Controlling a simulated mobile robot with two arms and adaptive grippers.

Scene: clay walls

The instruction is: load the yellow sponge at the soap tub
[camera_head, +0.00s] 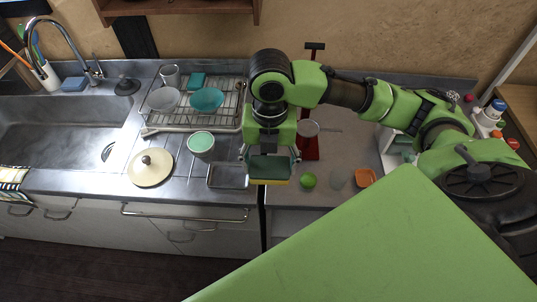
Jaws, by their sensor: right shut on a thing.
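My right gripper (269,160) is pointing down over the counter, shut on the yellow sponge (270,182). Only the sponge's yellow lower edge and dark green upper face show between and below the fingers. Left of it stands a round tub (201,142) with a pale green top, which looks like the soap tub. A shallow grey rectangular tray (228,176) lies just left of the sponge. I cannot tell whether the sponge touches the counter or the tray. My left gripper is not in view.
A dish rack (215,115) with bowls stands behind the tub.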

